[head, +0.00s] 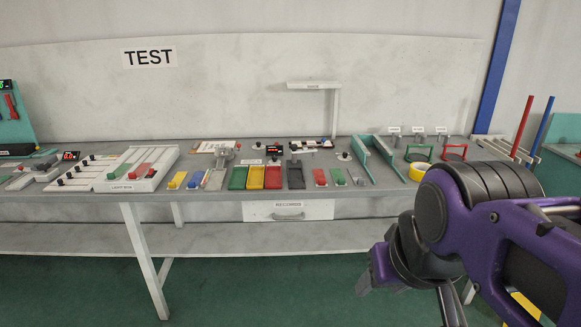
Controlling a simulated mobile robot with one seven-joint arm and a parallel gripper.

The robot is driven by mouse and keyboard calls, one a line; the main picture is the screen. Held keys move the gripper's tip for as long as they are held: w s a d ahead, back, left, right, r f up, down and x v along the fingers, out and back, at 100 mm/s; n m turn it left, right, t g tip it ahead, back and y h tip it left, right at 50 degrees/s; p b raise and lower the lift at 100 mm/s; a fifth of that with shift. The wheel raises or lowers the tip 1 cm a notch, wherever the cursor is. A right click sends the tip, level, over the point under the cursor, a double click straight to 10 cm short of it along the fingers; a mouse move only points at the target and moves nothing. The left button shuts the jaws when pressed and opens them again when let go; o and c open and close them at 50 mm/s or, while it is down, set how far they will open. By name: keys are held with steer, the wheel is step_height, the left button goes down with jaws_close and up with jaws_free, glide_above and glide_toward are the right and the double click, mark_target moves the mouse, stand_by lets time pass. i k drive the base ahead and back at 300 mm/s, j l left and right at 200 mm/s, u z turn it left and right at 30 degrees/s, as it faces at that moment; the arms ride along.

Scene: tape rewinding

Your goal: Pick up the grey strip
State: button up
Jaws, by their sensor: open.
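A light grey strip (215,180) lies on the workbench, between a blue piece and a green block. A dark grey strip (296,176) lies farther right, beside the red block. Both are small in this view, and I cannot tell for certain which is the grey strip of the task. My gripper (379,279) is at the lower right, in front of the bench and apart from both strips. It is small and partly hidden by my arm; it is open, and I see nothing held in it.
The workbench (120,203) carries coloured blocks, a slotted white board (142,168) at left and a yellow tape roll (418,171) at right. Red (523,125) and blue (542,124) rods stand at far right. A drawer (288,211) hangs below. The green floor is clear in front.

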mark_target(357, 177)
steer(key=i+l+z, duration=0.15)
steer(key=i, duration=0.45)
steer(key=i+l+z, duration=0.15)
steer(key=i, duration=0.5)
steer(key=l, duration=0.1)
